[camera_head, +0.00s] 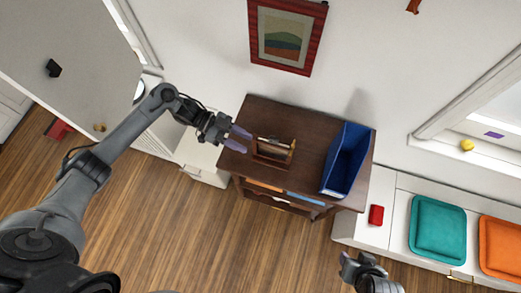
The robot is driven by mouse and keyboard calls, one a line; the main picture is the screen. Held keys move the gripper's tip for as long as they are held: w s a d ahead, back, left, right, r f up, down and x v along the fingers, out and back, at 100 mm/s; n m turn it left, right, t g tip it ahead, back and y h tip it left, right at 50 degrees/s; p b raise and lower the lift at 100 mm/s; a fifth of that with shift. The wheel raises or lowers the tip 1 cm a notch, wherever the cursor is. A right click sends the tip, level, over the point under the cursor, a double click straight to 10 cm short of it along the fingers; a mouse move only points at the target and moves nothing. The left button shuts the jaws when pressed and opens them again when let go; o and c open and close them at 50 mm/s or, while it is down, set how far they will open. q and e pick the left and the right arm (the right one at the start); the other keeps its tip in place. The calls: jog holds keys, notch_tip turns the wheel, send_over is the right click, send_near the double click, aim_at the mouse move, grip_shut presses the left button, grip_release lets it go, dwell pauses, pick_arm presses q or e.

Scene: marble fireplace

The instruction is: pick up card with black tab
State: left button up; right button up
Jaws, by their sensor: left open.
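A small wooden holder (258,160) stands on the dark brown cabinet top (315,135), with several thin cards (272,147) upright in it. The cards are too small to tell which one has a black tab. My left gripper (242,139) reaches in from the left with its purple-grey fingers apart and empty, just to the left of the holder. My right gripper (347,262) is at the bottom, in front of the cabinet and away from the cards; its fingers are too small to read.
A tall blue bin (346,160) stands to the right of the holder. A red item (376,215), a teal cushion (437,231) and an orange cushion (502,246) lie on the white bench at right. A framed picture (286,36) hangs above. Bare wood floor lies in front.

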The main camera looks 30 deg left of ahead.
pick_arm(q)
jog(key=b, duration=0.2)
send_near(274, 138)
jog(key=shift+m+t, duration=0.4)
jog(key=shift+t, duration=0.1)
jog(key=p+x, duration=0.1)
jog(key=x, duration=0.3)
jog(key=shift+s+d+f, duration=0.1)
jog(key=shift+d+f, duration=0.15)
jog(key=shift+d, duration=0.15)
jog(key=shift+d+f, duration=0.35)
jog(key=shift+d, duration=0.2)
jog(key=shift+f+p+x, duration=0.25)
jog(key=shift+p+x, duration=0.1)
jog(key=shift+x, duration=1.75)
jog(key=shift+a, duration=0.1)
pick_arm(e)
jog(key=shift+w+d+f, duration=0.25)
jog(key=shift+d+f, duration=0.3)
jog(key=shift+d, duration=0.05)
pick_arm(q)
jog(key=shift+c, duration=0.3)
grip_shut()
pick_arm(e)
jog(key=shift+d, duration=0.1)
